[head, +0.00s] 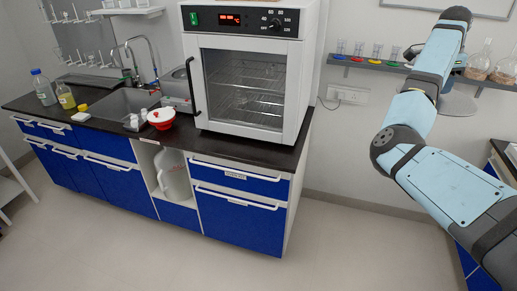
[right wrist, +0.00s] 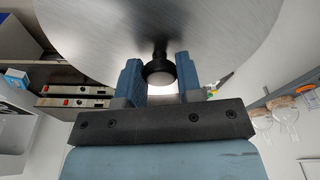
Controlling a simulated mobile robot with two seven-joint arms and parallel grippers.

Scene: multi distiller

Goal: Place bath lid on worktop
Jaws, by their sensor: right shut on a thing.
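The bath lid (right wrist: 160,28) is a large round brushed-metal disc with a black knob, filling the top of the right wrist view. My right gripper (right wrist: 161,75) is shut on the knob, with its two blue fingers on either side. In the head view my right arm runs up the right side. Its gripper is hidden there. A grey rounded shape (head: 459,106) shows partly behind the arm; I cannot tell for sure that it is the lid. The black worktop (head: 230,143) tops the blue cabinets on the left. My left gripper is not in view.
A white oven (head: 250,80) stands on the worktop. Left of it are a red and white container (head: 161,118), a sink (head: 118,102) and bottles (head: 44,88). A wall shelf (head: 375,64) holds coloured items. Metal units with red switches (right wrist: 75,103) show in the wrist view.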

